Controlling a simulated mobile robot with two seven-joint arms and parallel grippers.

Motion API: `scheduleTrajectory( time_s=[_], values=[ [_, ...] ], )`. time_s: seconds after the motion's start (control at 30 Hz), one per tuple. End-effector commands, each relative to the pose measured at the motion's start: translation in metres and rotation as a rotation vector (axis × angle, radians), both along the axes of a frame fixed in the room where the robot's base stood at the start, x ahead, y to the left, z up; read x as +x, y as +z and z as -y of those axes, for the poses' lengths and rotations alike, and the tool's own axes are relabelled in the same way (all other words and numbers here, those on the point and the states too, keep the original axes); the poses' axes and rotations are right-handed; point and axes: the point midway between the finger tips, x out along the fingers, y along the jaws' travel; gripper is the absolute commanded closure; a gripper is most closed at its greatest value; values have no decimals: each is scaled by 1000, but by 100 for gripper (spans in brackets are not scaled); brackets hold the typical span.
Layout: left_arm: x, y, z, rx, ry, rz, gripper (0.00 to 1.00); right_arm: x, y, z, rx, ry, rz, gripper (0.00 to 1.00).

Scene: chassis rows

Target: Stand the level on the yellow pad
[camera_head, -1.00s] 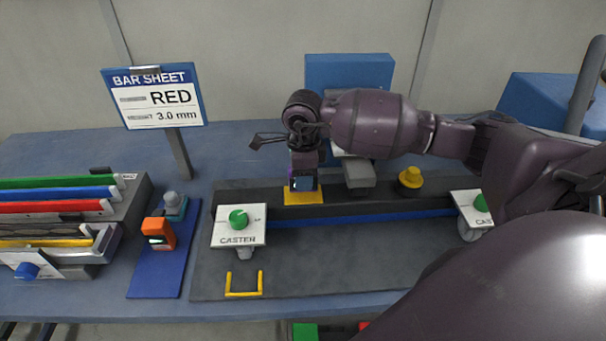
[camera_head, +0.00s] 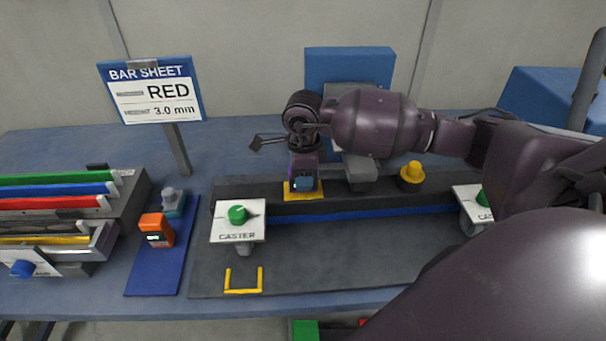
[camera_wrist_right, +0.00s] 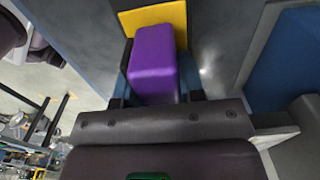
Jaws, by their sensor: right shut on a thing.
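The level is a purple block (camera_wrist_right: 154,62) in the right wrist view, between the fingers of my right gripper (camera_wrist_right: 157,95), which is shut on it. In the head view my right gripper (camera_head: 303,184) reaches down at the yellow pad (camera_head: 303,195) on the dark chassis bar. The level is mostly hidden there behind the gripper. The yellow pad also shows in the right wrist view (camera_wrist_right: 185,16), beyond the level's end. I cannot tell whether the level touches the pad. My left gripper is not in view.
A white caster plate (camera_head: 238,232) with a green knob stands front left of the pad. A yellow knob (camera_head: 412,171) is to its right. An orange device (camera_head: 156,230) lies on a blue mat (camera_head: 160,272). A rack of coloured bars (camera_head: 60,205) stands far left.

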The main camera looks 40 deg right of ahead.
Motion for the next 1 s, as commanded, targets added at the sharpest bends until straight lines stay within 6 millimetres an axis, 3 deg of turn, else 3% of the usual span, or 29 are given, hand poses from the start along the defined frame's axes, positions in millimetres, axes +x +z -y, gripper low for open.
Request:
scheduleTrajectory(
  time_s=[0.77, 0.8, 0.93, 1.0],
  values=[
    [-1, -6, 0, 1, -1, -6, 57, 0, -7, 0, 1, 0, -2, 92],
    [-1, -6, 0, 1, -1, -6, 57, 0, -7, 0, 1, 0, -2, 58],
    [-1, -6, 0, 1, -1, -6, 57, 0, -6, 0, 1, 0, -1, 38],
    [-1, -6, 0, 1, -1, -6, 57, 0, -6, 0, 1, 0, -1, 34]
  ],
)
